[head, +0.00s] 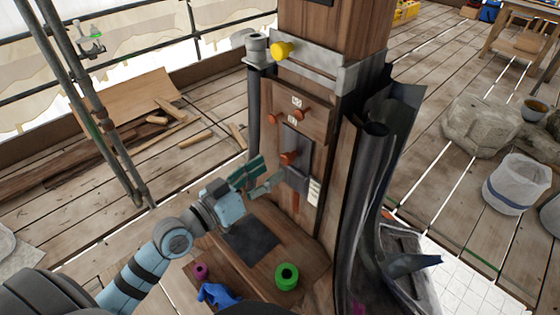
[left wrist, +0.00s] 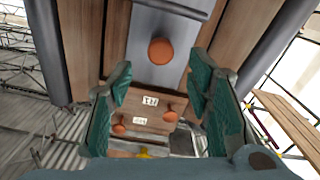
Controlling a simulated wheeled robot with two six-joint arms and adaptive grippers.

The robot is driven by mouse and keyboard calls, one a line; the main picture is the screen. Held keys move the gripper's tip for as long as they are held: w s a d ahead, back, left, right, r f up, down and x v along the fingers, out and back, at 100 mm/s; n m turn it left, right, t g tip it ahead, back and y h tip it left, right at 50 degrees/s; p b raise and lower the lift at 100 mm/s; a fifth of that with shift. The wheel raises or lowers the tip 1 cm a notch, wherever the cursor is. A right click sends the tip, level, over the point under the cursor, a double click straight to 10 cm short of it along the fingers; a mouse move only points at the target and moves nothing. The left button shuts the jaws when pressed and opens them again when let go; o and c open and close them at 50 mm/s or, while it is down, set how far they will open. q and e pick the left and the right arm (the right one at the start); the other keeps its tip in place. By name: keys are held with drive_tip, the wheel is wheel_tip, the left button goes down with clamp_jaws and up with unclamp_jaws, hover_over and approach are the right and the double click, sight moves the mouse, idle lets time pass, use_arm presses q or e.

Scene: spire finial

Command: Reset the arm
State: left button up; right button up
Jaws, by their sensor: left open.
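My left arm comes in from the lower left in the head view. Its left gripper (head: 258,176) is open and empty, its fingers apart in front of the wooden post (head: 335,38). In the left wrist view the green finger pads (left wrist: 160,80) stand wide apart with nothing gripped. An orange-brown knob (head: 289,157) on a grey plate is close to the fingertips in the head view. It also shows beyond the fingers in the left wrist view (left wrist: 161,50). My right gripper is not in view.
A wooden panel (head: 310,92) above carries two more knobs and small labels. A yellow knob (head: 282,49) is higher up. A green ring (head: 287,277), a magenta piece (head: 200,271) and a blue glove-like item (head: 216,294) lie below. A dark sheet (head: 388,165) flanks the post's right.

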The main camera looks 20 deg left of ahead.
use_arm(q)
drive_tip(key=shift+s+a, duration=0.2)
drive_tip(key=shift+s, duration=0.35)
drive_tip(key=shift+w+d, duration=0.1)
drive_tip(key=shift+w, duration=0.05)
